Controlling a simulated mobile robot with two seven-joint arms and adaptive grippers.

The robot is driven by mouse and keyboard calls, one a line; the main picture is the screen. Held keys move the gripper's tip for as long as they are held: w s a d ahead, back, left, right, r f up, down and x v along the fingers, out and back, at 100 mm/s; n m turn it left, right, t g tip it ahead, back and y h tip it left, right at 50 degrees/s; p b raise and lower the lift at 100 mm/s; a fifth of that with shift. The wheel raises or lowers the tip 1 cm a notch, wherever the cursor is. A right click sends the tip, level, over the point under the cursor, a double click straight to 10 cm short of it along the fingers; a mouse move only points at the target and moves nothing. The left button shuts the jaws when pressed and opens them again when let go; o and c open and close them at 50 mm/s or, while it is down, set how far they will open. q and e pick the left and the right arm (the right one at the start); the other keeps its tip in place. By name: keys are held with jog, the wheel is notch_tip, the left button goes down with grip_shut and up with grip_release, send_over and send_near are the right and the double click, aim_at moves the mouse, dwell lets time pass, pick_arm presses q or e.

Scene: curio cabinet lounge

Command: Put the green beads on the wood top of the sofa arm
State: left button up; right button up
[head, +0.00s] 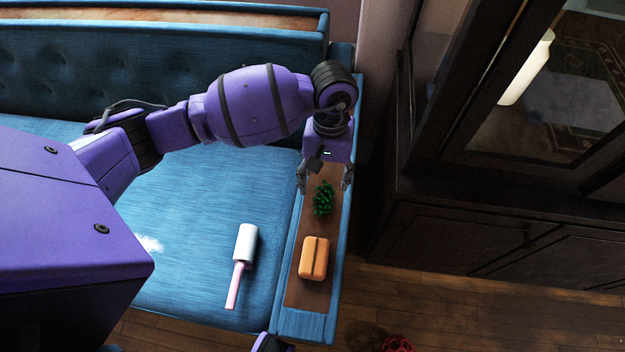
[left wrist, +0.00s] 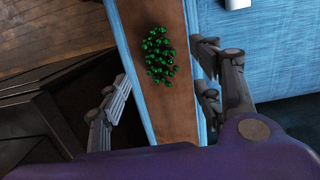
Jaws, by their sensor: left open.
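The green beads (head: 323,198) lie in a small heap on the wood top (head: 306,294) of the blue sofa arm. In the left wrist view the beads (left wrist: 159,55) rest on the brown wood strip (left wrist: 171,112), with bare wood around them. My left gripper (head: 324,184) is open, its fingers spread to either side of the wood top just behind the beads. In the left wrist view the left gripper (left wrist: 160,95) is empty and apart from the beads. My right gripper cannot be made out.
An orange case (head: 313,258) lies on the wood top in front of the beads. A lint roller (head: 242,262) with a pink handle lies on the blue seat (head: 190,220). A dark cabinet (head: 470,215) stands to the right of the sofa arm, across a narrow gap.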

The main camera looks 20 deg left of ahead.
aim_at(325, 189)
pick_arm(q)
notch_tip(325, 189, up, 6)
jog(key=shift+w, duration=0.45)
